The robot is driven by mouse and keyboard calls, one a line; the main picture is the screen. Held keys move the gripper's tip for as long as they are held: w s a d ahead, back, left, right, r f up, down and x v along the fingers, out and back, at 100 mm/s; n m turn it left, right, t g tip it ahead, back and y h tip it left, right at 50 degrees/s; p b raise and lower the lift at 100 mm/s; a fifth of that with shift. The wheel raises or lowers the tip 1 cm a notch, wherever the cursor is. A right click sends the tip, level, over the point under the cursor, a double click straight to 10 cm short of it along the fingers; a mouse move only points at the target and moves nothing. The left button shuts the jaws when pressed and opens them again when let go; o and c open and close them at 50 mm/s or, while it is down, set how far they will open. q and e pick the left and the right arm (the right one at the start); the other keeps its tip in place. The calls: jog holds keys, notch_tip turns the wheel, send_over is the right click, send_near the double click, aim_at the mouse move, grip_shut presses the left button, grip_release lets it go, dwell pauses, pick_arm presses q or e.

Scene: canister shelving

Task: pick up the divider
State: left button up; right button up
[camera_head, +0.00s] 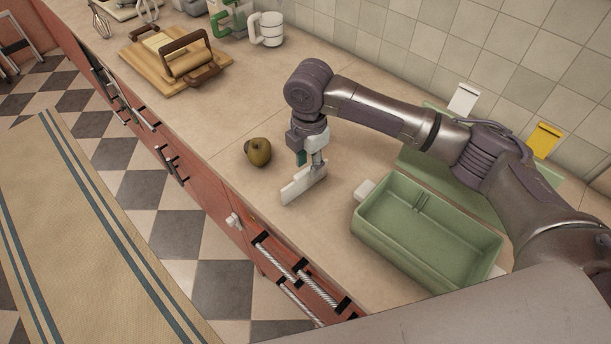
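The divider (298,187) is a thin off-white panel standing on its long edge on the counter, left of the green bin (374,238). My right gripper (311,161) points down at the divider's upper edge, with its fingertips at or very near the panel. Whether the fingers are closed on it or just around it cannot be told at this size. The divider looks to be at counter level; any small gap beneath it is not clear. The bin is open and empty, with a ribbed slot on its inner wall. My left gripper is not in view.
A brownish-green round fruit (258,152) sits just left of the divider. A wooden board (139,56) with a dark-handled tool and a white mug (267,29) stand farther back. A white holder (463,98) and a yellow one (543,140) are by the tiled wall.

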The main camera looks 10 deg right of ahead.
aim_at(305, 171)
jog(key=shift+s+a+f+p, duration=0.15)
jog(key=shift+f+p, duration=0.15)
jog(key=shift+f, duration=0.05)
jog(key=shift+s+a+f+p, duration=0.1)
jog(key=shift+a+f+p, duration=0.05)
jog(key=shift+f+p, duration=0.15)
notch_tip(305, 171, down, 3)
jog(key=shift+s+a+r+p, duration=0.1)
jog(key=shift+a+r+p, duration=0.1)
jog(key=shift+p, duration=0.2)
jog(key=shift+d+f, duration=0.1)
jog(key=shift+f, duration=0.55)
grip_shut()
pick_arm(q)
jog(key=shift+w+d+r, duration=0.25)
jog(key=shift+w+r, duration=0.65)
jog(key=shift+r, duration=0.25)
